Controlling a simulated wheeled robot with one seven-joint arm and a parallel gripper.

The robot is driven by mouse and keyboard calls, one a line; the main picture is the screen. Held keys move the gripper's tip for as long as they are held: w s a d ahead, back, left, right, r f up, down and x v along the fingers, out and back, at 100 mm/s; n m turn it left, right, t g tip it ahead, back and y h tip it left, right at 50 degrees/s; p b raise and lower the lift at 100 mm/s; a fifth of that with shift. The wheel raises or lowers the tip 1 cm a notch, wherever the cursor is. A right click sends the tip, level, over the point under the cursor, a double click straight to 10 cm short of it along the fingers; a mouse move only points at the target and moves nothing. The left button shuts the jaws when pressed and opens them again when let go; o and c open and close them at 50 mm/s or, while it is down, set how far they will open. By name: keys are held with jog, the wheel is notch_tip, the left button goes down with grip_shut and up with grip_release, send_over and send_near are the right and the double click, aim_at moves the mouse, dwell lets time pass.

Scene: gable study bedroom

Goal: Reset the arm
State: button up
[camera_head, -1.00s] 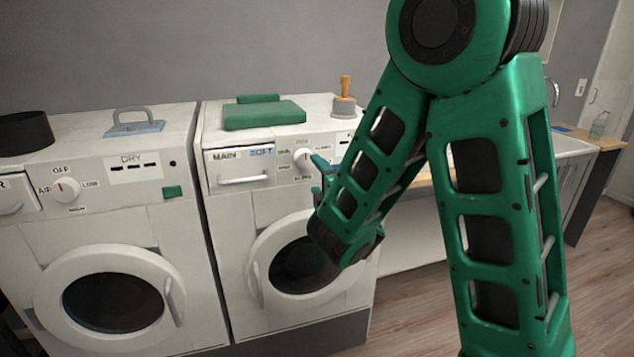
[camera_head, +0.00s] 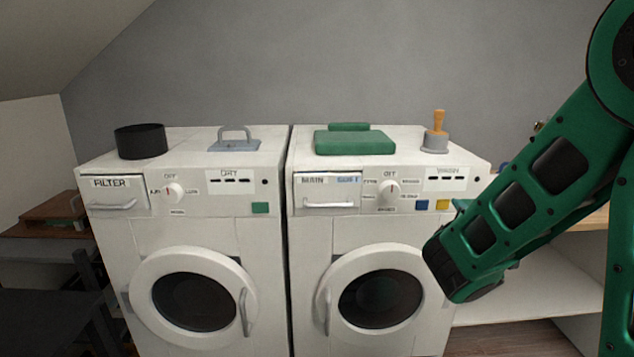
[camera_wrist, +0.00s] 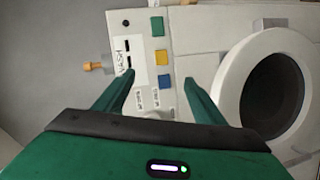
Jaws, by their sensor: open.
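My green arm (camera_head: 535,200) is folded at the right of the head view. My gripper shows in the wrist view (camera_wrist: 158,90) with its two green fingers apart and nothing between them. It faces the front panel of the right washing machine (camera_wrist: 205,45), beside its blue, yellow and green buttons. In the head view only a green fingertip shows near those buttons, and most of the gripper is hidden by the arm.
The left machine (camera_head: 190,235) and right machine (camera_head: 365,235) have their round doors shut. On top are a black round container (camera_head: 140,142), a grey handled plate (camera_head: 234,143), a green block (camera_head: 354,142) and an orange-handled tool (camera_head: 438,128). A dark chair (camera_head: 70,290) stands at left.

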jog(key=s+d+f+m+g+h, duration=0.1)
jog(key=s+d+f+m+g, duration=0.2)
jog(key=s+d+m+g, duration=0.35)
jog(key=s+d+f+m+g+h, duration=0.1)
jog(key=s+d+f+m+g, duration=0.2)
jog(key=s+d+m, duration=0.35)
jog(key=s+a+m+g+y, duration=0.2)
jog(key=s+a+y, duration=0.1)
jog(key=s, duration=0.9)
jog(key=s+a+m+g+y, duration=0.3)
jog(key=s+a+y, duration=0.1)
jog(key=s, duration=0.8)
jog(key=shift+s+f+g, duration=0.2)
jog(key=shift+s+g, duration=0.1)
jog(key=shift+g, duration=0.05)
jog(key=shift+a, duration=0.1)
jog(key=shift+w+f, duration=0.25)
jog(key=shift+w, duration=0.35)
